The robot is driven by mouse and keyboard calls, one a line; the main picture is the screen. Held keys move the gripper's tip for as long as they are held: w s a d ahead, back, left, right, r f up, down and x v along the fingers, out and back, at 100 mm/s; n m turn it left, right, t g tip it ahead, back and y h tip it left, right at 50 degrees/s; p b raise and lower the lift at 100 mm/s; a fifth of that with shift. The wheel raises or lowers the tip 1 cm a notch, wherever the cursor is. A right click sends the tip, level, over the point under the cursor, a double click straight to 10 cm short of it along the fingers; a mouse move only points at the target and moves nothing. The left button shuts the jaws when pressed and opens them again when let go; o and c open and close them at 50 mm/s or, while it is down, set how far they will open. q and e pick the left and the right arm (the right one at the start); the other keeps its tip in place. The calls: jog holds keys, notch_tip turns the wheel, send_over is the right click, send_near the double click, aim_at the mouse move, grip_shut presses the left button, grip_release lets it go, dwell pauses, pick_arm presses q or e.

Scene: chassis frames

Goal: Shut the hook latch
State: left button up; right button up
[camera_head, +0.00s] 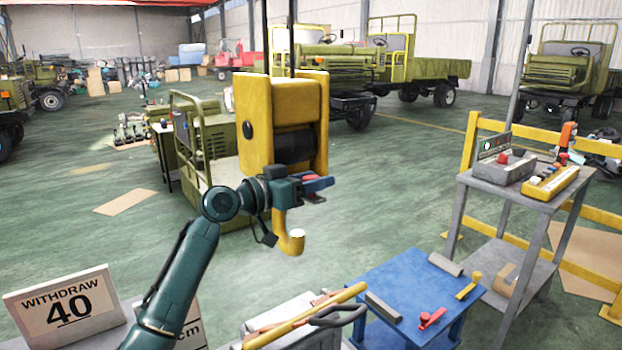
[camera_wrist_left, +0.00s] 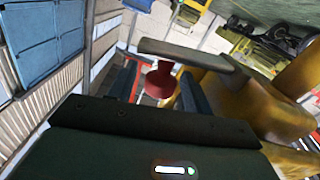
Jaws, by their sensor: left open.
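A large yellow hook block (camera_head: 285,120) hangs from dark cables, with a yellow hook (camera_head: 289,236) below it. The wrist view shows its yellow body (camera_wrist_left: 255,108) at the right. A flat grey latch bar (camera_wrist_left: 188,54) with a red knob (camera_wrist_left: 160,82) crosses ahead of the wrist camera. My left gripper (camera_head: 312,187) is at the block's lower front, just above the hook. In the wrist view its fingers (camera_wrist_left: 160,90) are open, one on each side of the red knob; I cannot tell whether they touch it. My right gripper is not in view.
A blue table (camera_head: 412,284) with small parts and a grey cart (camera_head: 508,190) with control boxes stand at the right. A "WITHDRAW 40" sign (camera_head: 65,303) is at the lower left. Green trucks (camera_head: 562,65) stand behind. Open floor (camera_head: 385,195) lies right of the hook.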

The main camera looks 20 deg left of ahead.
pick_arm(q)
grip_shut()
dwell(0.5)
jog(key=shift+f, duration=0.1)
